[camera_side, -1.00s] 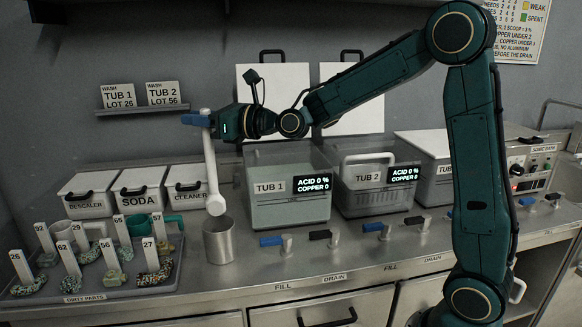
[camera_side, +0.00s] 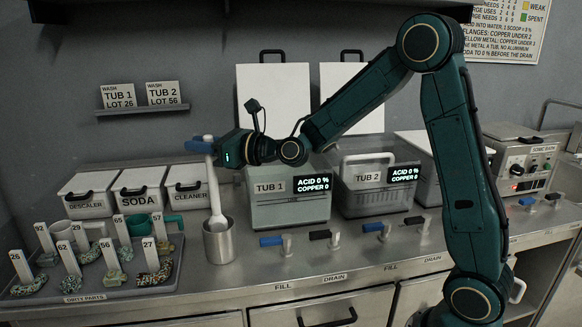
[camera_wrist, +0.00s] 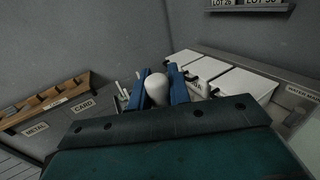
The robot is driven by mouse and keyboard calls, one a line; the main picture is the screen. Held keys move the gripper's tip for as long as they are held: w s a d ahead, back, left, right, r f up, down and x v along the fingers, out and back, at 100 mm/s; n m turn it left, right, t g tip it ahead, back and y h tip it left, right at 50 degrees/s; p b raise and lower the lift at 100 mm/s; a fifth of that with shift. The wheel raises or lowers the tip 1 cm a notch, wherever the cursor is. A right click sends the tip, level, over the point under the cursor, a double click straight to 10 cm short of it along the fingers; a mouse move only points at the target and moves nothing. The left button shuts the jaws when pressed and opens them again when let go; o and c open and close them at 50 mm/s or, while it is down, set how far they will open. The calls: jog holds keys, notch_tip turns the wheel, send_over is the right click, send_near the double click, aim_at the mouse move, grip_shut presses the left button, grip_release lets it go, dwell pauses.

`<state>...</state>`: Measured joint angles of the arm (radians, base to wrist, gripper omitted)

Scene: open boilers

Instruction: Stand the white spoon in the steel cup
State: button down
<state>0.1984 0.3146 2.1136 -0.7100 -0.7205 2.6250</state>
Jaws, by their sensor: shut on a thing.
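The white spoon (camera_side: 214,190) hangs nearly upright, bowl down, from my gripper (camera_side: 199,145). The spoon's bowl is at the mouth of the steel cup (camera_side: 219,245), its lower part hidden behind the near rim. The cup stands upright on the counter in front of the lidded bins. My gripper is shut on the upper end of the spoon's handle, well above the cup. In the wrist view the rounded white end of the spoon (camera_wrist: 157,88) shows between the blue fingers (camera_wrist: 160,84).
A grey dirty-parts tray (camera_side: 130,283) with several tagged parts and mugs lies left of the cup. Lidded bins (camera_side: 140,190) stand behind. Tub 1 (camera_side: 285,207) and blue and black valve handles are to the right.

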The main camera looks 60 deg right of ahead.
jog(key=shift+f, duration=1.05)
jog(key=c, duration=1.2)
grip_release()
jog(key=shift+c, duration=0.2)
jog(key=shift+s, duration=0.1)
jog(key=v, duration=1.3)
jog(key=shift+s, duration=0.25)
